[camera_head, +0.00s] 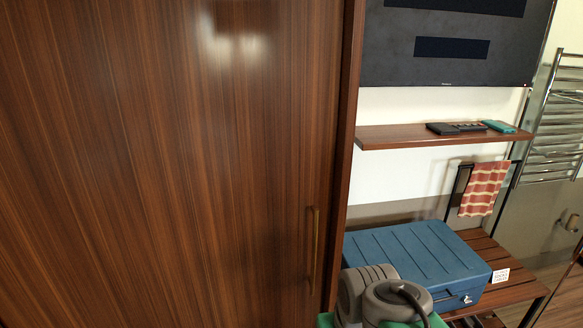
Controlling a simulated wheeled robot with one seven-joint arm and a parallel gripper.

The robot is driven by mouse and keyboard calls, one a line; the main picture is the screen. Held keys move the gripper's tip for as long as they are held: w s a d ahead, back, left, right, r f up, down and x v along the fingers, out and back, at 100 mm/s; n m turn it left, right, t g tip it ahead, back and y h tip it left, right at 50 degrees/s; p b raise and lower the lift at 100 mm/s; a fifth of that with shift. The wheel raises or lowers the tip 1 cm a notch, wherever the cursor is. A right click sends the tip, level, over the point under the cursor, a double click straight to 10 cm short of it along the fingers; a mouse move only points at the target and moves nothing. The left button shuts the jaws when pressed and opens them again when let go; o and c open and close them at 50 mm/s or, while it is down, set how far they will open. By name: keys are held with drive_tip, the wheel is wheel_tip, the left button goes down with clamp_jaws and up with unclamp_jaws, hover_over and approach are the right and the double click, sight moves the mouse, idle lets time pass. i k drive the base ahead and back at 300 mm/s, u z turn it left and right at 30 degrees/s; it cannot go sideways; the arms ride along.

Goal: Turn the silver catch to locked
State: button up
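A blue ribbed suitcase (415,248) lies flat on a slatted wooden bench (485,243). A small silver catch (467,298) shows on its front face, near the right corner. The catch is too small to tell which way it is turned. Grey and green parts of my arm stand in front of the case and hide its lower left and part of its front. My gripper is not in view.
A large wooden door (165,160) with a vertical handle (313,250) fills the left. A shelf (400,137) with remotes is above the case. A striped towel (483,188) hangs behind the bench. A white card (501,275) is at the case's right corner.

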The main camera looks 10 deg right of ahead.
sight(465, 300)
drive_tip(key=u, duration=3.05)
drive_tip(key=k, duration=2.85)
drive_tip(key=z, duration=0.5)
